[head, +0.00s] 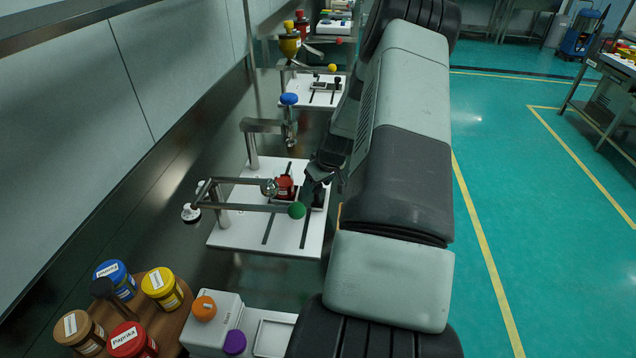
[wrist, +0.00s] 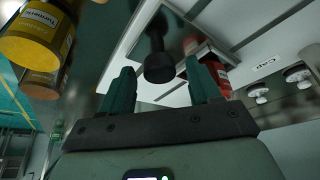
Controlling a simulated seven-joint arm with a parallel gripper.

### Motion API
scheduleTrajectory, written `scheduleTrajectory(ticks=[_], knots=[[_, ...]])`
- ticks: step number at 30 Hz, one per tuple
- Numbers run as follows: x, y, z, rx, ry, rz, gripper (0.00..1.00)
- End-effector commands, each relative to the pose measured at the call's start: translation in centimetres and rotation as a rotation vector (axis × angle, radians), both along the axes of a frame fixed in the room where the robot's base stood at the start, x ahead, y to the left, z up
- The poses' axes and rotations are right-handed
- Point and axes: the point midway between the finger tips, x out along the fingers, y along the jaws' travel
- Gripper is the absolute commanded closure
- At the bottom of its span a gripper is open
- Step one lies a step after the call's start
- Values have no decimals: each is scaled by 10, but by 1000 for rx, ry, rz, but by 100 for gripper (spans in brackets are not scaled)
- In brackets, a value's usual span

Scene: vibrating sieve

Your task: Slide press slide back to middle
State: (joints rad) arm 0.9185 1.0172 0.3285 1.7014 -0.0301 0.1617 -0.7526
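The press station is a white board (head: 230,232) with dark slots and a metal frame in the middle of the head view. A red jar (head: 285,187) stands on it by a dark slide tray (head: 318,197); the jar also shows in the wrist view (wrist: 213,68). My gripper (head: 313,180) is low at the board's right side, partly hidden by my arm. In the wrist view, a black knob (wrist: 158,62) shows between the teal fingertips of my gripper (wrist: 162,82), with a gap on each side. The fingers are apart. The knob's attachment to the slide is unclear.
A green ball (head: 296,210) tops a metal lever across the board. A blue-topped post (head: 289,99) stands behind. Several spice jars on a wooden stand (head: 165,325) and a white button box (head: 222,315) are nearer. A yellow jar (wrist: 40,40) fills the wrist view's upper left.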

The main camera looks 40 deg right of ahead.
Motion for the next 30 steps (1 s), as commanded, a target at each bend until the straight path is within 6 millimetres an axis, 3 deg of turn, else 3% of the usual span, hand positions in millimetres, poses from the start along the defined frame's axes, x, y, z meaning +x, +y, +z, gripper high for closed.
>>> scheduleTrajectory(ticks=[8, 21, 30], knots=[[-2, -1, 6, 0, 0, 0, 38], [-34, -1, 81, -1, -1, -2, 38], [-42, 0, 100, 0, 1, 0, 38]])
